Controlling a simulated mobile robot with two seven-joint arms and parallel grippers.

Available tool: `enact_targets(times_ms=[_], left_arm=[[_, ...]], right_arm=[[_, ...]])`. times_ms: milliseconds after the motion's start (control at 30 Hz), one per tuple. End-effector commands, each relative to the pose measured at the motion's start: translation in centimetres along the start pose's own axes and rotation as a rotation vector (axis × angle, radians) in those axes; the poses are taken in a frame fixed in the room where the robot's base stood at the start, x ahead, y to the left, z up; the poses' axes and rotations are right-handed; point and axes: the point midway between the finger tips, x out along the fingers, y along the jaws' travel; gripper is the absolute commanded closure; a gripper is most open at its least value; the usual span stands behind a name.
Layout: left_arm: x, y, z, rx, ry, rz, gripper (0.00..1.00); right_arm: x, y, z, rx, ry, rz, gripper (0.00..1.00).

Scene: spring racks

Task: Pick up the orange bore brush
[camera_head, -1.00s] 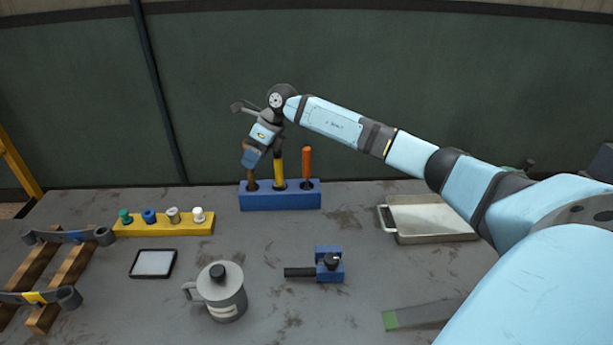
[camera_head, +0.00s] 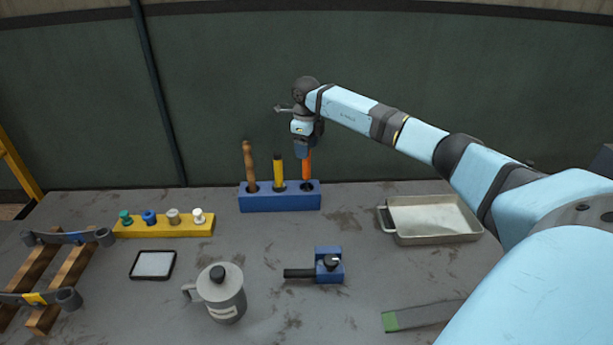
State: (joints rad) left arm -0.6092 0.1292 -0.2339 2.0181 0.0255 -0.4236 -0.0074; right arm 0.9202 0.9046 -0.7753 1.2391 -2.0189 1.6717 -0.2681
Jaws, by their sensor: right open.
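The orange bore brush (camera_head: 306,170) stands upright in the right-hand hole of the blue rack (camera_head: 280,202) at the back of the table. Its upper part is hidden by my right gripper (camera_head: 303,155), which hangs pointing down right at its top. The gripper is open; I cannot tell whether its fingers are around the brush or in front of it. A brown wooden handle (camera_head: 250,165) and a yellow handle (camera_head: 278,170) stand in the other holes of the rack. My left gripper is not in view.
A yellow rack (camera_head: 165,229) with several small knobs stands at left, near a black-framed pad (camera_head: 153,264). A grey mug (camera_head: 224,297), a blue fixture (camera_head: 330,265) and a metal tray (camera_head: 430,236) stand on the table. Wooden rails (camera_head: 60,280) are far left.

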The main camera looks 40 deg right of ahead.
Motion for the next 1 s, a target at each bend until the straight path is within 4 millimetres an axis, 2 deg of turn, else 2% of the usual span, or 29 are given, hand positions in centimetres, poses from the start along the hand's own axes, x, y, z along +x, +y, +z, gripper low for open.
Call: enact_targets(times_ms=[333, 600, 833, 1000], left_arm=[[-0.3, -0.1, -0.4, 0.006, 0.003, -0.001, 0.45], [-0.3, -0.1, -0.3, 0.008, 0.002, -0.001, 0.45], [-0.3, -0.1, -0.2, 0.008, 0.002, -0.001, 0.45], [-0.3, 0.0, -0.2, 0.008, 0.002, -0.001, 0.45]], right_arm=[[4.5, -0.2, 0.1, 0.000, 0.001, 0.003, 0.43], [5.0, -0.2, 0.1, 0.000, 0.000, 0.001, 0.43], [5.0, -0.2, 0.1, 0.000, 0.000, 0.001, 0.96], [5.0, -0.2, 0.1, 0.000, -0.001, 0.001, 0.96]])
